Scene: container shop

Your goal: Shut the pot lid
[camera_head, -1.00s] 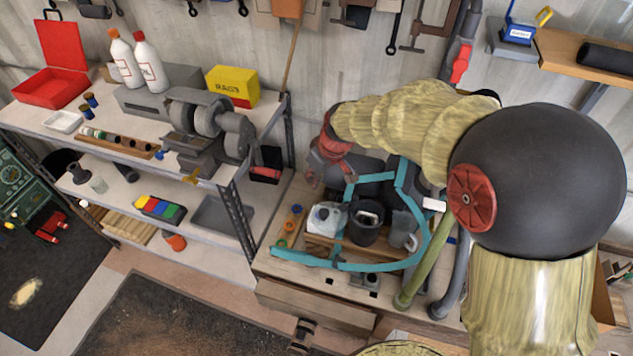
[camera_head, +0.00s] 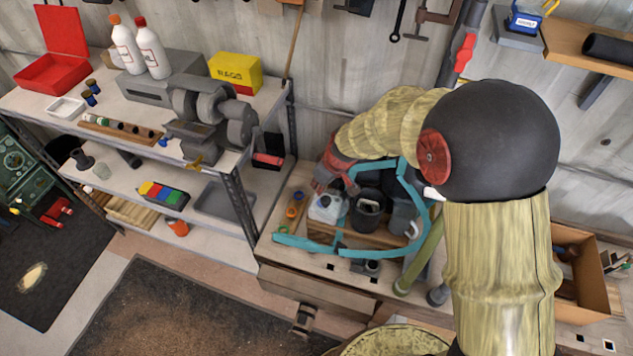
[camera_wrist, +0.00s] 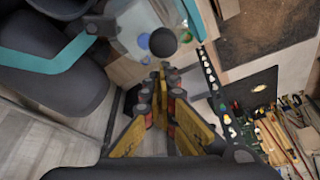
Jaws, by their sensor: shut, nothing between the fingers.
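A dark, open-topped pot (camera_head: 367,216) stands in a wooden caddy (camera_head: 350,238) on the workbench, beside a pale container (camera_head: 325,208). I cannot clearly make out which part is its lid. Teal bars (camera_head: 350,252) rise around the caddy. My gripper (camera_head: 322,184) is at the caddy's back left, just above and behind the pale container. In the wrist view my gripper (camera_wrist: 163,78) is shut and empty. Just beyond its fingertips is a round black knob (camera_wrist: 163,41) over the pale container (camera_wrist: 135,25). Large black vessels (camera_wrist: 45,95) fill the left side there.
A grey container (camera_head: 404,222) stands at the caddy's right. Left of the caddy lies a wooden strip with coloured rings (camera_head: 292,212). A shelf unit with a bench grinder (camera_head: 212,115) stands further left. A cardboard box (camera_head: 580,275) is at the right.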

